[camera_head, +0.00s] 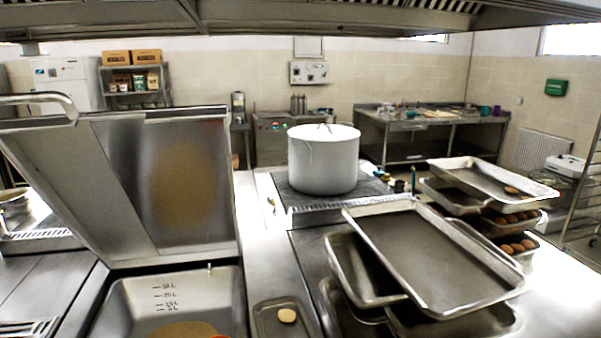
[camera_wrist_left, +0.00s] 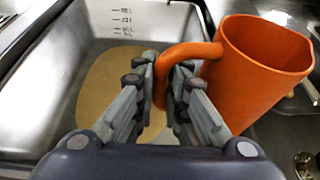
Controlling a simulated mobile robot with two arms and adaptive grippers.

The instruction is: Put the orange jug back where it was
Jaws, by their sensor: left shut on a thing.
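The orange jug (camera_wrist_left: 258,75) fills the right of the left wrist view. My left gripper (camera_wrist_left: 168,95) is shut on its handle (camera_wrist_left: 188,52), and the jug hangs to the right of the fingers. The jug looks slightly tilted. Behind and below the fingers is a deep steel basin (camera_wrist_left: 60,75) with level marks and a tan patch of contents at its bottom. In the head view the basin (camera_head: 120,300) is at the lower left, and only a sliver of orange shows at the bottom edge. My right gripper is in neither view.
A raised steel lid (camera_head: 110,190) stands behind the basin. A small tray (camera_head: 265,318) with a pale round item lies right of it. Stacked steel trays (camera_head: 430,250) crowd the counter at right. A large white stockpot (camera_head: 322,165) stands on the cooktop behind.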

